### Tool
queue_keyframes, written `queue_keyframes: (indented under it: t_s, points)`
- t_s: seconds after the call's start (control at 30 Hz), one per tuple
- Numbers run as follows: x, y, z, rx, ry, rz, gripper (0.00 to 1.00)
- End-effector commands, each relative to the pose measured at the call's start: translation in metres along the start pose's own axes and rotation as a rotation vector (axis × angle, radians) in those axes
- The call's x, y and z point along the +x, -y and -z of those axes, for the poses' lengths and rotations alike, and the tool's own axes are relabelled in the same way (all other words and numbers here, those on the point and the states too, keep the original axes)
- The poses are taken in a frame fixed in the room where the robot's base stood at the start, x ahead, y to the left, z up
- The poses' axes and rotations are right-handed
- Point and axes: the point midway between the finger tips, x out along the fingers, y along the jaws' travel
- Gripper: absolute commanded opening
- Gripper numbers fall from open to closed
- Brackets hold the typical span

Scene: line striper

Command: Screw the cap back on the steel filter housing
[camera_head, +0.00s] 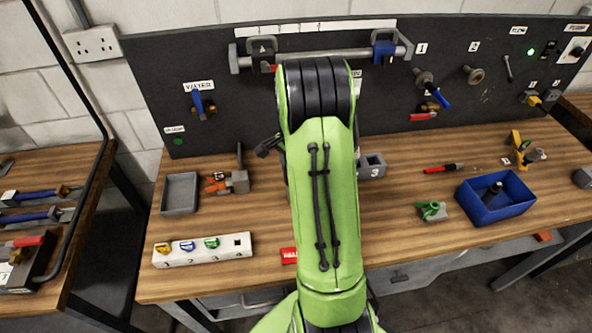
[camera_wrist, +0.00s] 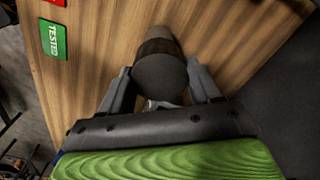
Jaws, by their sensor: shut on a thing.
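In the wrist view my gripper (camera_wrist: 160,70) has one finger on each side of a dark round-ended piece (camera_wrist: 160,80) and is shut on it. This piece looks like the cap, with its flat round face toward the camera. A dark brownish band and a lighter grey body (camera_wrist: 157,33), perhaps the steel filter housing, show just beyond it, over the wooden bench. I cannot tell whether the cap is seated or threaded on that body. In the head view my green arm hides the gripper, the cap and the housing.
A blue bin (camera_head: 513,203) holding a dark cylinder stands on the bench (camera_head: 400,240) at the right. A grey tray (camera_head: 179,195) and a white block with coloured keys (camera_head: 203,252) are at the left. The dark back panel (camera_head: 150,90) carries valves. A green TESTED tag (camera_wrist: 52,40) lies nearby.

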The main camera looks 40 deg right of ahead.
Motion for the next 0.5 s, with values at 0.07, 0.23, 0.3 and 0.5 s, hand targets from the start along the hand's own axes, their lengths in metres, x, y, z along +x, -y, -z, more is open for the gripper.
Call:
queue_keyframes:
  t_s: [0.07, 0.23, 0.3, 0.5]
  points:
    - [-0.0028, 0.0035, -0.0015, 0.043, 0.002, 0.008, 0.20]
    - [-0.0031, 0.0037, -0.0018, 0.045, 0.002, 0.008, 0.20]
    - [-0.0032, 0.0038, -0.0019, 0.058, 0.002, 0.008, 0.20]
    - [-0.0033, 0.0041, -0.0025, 0.373, 0.005, 0.008, 0.20]
